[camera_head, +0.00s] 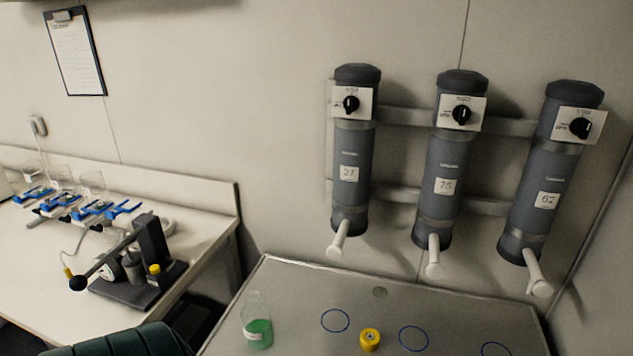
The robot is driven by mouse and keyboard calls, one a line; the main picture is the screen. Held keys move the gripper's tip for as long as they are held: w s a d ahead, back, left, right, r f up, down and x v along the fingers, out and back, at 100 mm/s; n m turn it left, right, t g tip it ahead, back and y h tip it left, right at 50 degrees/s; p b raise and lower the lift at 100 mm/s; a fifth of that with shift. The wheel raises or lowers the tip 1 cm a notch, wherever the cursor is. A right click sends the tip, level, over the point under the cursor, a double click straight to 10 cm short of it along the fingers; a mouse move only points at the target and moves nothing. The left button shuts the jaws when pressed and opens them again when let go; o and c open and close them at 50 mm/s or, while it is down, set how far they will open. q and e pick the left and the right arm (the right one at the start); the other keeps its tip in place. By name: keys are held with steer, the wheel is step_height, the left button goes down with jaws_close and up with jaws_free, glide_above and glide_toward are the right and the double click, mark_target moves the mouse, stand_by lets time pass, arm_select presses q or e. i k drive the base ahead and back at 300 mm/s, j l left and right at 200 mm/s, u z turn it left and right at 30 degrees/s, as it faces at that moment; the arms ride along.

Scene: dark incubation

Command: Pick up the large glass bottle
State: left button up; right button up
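A clear glass bottle (257,322) with green liquid in its lower part and a pale label stands upright near the left side of the grey table. It is the largest bottle I can make out on this table. Nothing is touching it. Neither of my grippers shows in the head view.
A yellow round object (370,339) sits on the grey table (300,283) among blue circles. Three numbered grey cylinders (349,160) with downward white spouts hang above its back edge. At left, a white bench (40,280) holds a dark lever device (140,268) and blue-clamped glassware.

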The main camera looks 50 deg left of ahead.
mark_target(256, 315)
steer(key=u, duration=1.95)
steer(key=z, duration=1.05)
steer(key=j+z, duration=0.1)
steer(key=j, duration=0.85)
